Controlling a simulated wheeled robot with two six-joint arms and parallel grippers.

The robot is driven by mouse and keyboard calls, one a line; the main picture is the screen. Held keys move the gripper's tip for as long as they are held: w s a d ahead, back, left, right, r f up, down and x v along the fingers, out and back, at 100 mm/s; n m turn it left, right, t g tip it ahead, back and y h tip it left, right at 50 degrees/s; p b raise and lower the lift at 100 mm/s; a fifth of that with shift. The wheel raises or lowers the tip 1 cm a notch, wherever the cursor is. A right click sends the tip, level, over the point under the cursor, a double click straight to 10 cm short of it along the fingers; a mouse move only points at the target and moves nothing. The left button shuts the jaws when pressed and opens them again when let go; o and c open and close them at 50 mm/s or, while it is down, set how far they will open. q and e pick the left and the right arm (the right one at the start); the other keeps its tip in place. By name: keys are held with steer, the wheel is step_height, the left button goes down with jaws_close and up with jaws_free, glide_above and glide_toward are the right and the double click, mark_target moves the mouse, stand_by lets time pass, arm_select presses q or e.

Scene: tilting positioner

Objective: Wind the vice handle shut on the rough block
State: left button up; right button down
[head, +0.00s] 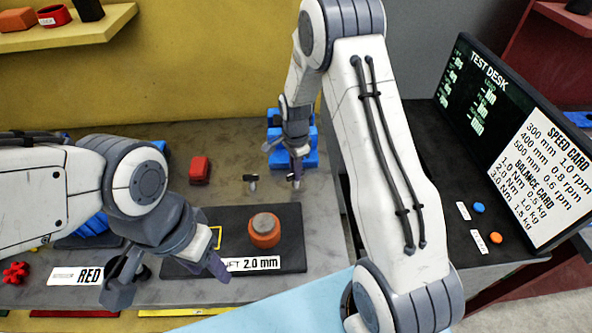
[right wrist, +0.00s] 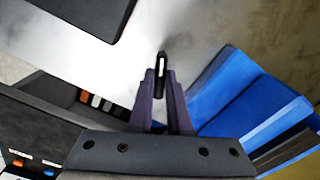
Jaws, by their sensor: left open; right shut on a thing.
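A blue vice (head: 309,158) stands at the back of the grey bench, partly hidden behind my right arm; its blue body also shows at the right of the right wrist view (right wrist: 235,95). My right gripper (head: 294,160) is in front of it, fingers pointing down. In the right wrist view its purple fingers (right wrist: 161,98) are shut on a slim dark handle (right wrist: 161,63) with a pale face. My left gripper (head: 166,277) is open and empty over the front left of the bench. I cannot make out the rough block; the vice jaws are hidden.
An orange piece with a grey round top (head: 264,232) sits on a dark mat (head: 290,255) beside my left gripper. A red block (head: 200,170) lies behind it. A test desk screen (head: 500,130) stands at right.

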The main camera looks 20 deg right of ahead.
steer(key=c, duration=0.9)
jaws_free()
steer(key=shift+o, duration=0.2)
steer(key=shift+r, duration=0.1)
step_height(320, 180, up, 10)
steer(key=b, duration=0.2)
steer(key=shift+r, duration=0.2)
